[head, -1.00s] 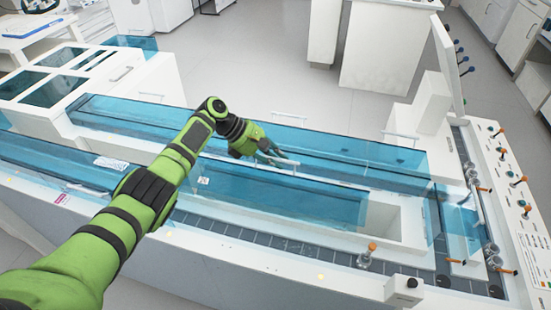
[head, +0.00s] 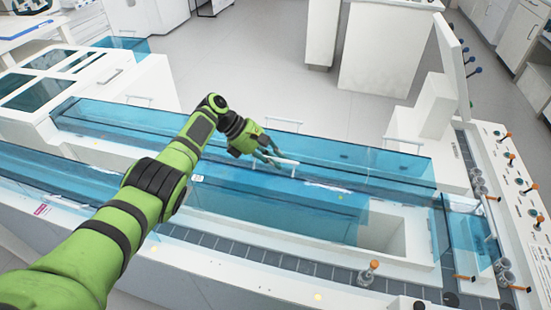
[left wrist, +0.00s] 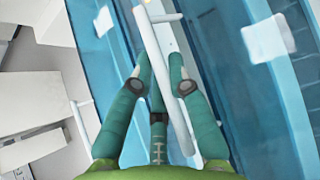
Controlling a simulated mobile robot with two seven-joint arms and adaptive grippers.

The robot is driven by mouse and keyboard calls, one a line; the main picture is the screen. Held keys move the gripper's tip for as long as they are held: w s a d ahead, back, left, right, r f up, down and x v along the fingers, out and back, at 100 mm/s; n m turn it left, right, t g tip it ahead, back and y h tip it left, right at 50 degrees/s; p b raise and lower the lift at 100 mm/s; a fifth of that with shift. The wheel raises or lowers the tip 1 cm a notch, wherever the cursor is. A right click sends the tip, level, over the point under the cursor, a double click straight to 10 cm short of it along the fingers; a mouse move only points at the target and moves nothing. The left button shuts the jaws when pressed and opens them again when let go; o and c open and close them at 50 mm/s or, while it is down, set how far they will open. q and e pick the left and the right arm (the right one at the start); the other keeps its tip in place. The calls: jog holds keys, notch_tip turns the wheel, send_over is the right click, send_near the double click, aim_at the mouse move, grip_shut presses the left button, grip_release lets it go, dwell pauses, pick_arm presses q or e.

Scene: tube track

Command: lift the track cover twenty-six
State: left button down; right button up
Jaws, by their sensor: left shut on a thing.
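A long translucent blue track cover (head: 300,208) lies along the near side of the white track bench. It has a white bar handle (head: 286,161) on top, and no number is readable on it. My left gripper (head: 274,157) is shut on this handle. In the left wrist view the white handle (left wrist: 150,45) runs between the green fingers of the gripper (left wrist: 158,78). The cover's near face shows tall and partly tilted; I cannot tell how far it stands off the bench. My left forearm hides part of its left side. My right gripper is not in view.
A second blue cover (head: 390,172) runs behind, close alongside. An open white trough (head: 395,232) lies to the right. A white upright screen (head: 453,60) stands at the right.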

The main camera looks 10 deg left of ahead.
pick_arm(q)
jog(key=shift+s+f, duration=0.15)
jog(key=c, duration=1.2)
grip_release()
jog(key=shift+o, duration=0.2)
jog(key=shift+a+r, duration=0.2)
jog(key=shift+r, duration=0.1)
jog(key=w+v, duration=0.1)
jog(key=v, duration=1)
jog(key=shift+s+a+r, duration=0.15)
jog(key=shift+s, duration=0.25)
